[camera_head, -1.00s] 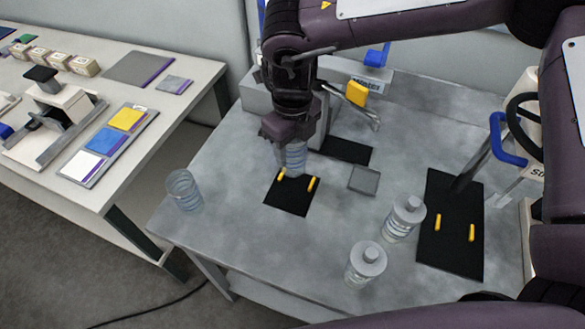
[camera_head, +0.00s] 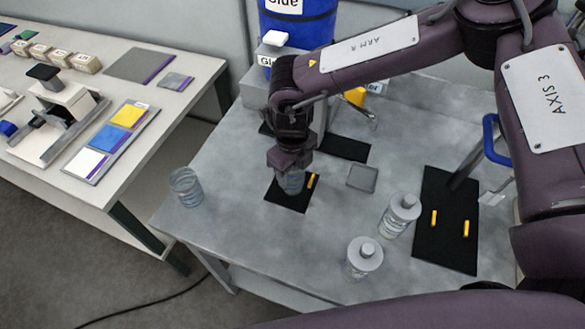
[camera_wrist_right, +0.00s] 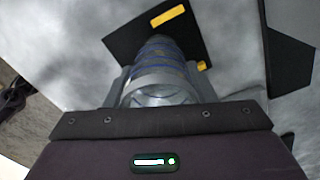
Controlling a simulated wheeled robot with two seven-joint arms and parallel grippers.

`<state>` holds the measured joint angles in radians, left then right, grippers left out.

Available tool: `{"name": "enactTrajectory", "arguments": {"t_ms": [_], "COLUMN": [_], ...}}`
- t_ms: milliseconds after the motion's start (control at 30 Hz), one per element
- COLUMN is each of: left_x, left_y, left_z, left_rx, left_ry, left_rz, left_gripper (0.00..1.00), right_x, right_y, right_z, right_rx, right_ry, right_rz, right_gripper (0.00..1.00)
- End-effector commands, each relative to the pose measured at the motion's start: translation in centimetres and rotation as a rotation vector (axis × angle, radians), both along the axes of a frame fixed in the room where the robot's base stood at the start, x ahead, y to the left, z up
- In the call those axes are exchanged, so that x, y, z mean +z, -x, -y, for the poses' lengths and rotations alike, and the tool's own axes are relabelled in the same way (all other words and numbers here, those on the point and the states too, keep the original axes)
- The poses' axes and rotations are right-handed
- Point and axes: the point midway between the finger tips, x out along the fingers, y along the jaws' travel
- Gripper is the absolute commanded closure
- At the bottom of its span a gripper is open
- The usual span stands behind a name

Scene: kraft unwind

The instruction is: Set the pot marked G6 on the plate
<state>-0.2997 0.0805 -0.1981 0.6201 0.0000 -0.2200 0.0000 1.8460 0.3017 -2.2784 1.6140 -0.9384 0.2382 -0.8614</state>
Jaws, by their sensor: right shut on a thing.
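My right gripper (camera_head: 291,172) is shut on a clear ribbed pot (camera_head: 291,184), pointing down over a small black mat (camera_head: 290,204). In the right wrist view the pot (camera_wrist_right: 160,72) sits between the fingers, with the black mat and yellow pegs (camera_wrist_right: 158,17) beyond it. I cannot tell whether its base touches the mat. No G6 mark is readable. Other clear pots stand at the table's left edge (camera_head: 186,187) and, with grey lids, at the front (camera_head: 365,257) and right (camera_head: 401,213). A small grey square plate (camera_head: 362,177) lies right of the mat. My left gripper is out of view.
A larger black mat (camera_head: 436,260) with two yellow pegs lies at the right. Another dark mat (camera_head: 345,149) lies behind the gripper. A blue drum (camera_head: 300,28) stands at the back. A side bench (camera_head: 75,207) is at the left.

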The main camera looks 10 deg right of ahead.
Motion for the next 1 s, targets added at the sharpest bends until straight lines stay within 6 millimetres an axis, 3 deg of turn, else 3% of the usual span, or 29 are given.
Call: {"name": "enactTrajectory", "arguments": {"t_ms": [33,67,200,567,633,1000], "left_x": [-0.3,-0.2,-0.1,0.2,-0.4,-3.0], "left_y": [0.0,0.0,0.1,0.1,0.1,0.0], "left_z": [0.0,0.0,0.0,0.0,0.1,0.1], "left_rx": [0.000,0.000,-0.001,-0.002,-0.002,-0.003], "left_ry": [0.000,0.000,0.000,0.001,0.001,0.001], "left_rz": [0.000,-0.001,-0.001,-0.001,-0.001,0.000], "left_gripper": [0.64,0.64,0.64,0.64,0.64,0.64], "right_x": [-0.3,-0.2,-0.2,0.4,0.9,8.3], "right_y": [0.0,0.0,0.0,0.0,-0.1,-0.2], "right_z": [0.0,0.0,0.0,0.0,0.0,0.0], "right_rx": [-0.001,-0.001,-0.001,0.000,0.000,0.000], "right_ry": [-0.001,-0.001,0.000,0.000,-0.002,-0.003], "right_rz": [-0.001,-0.001,0.000,0.001,0.003,0.005], "right_gripper": [0.75,0.48,0.29,0.29,0.29,0.29]}}
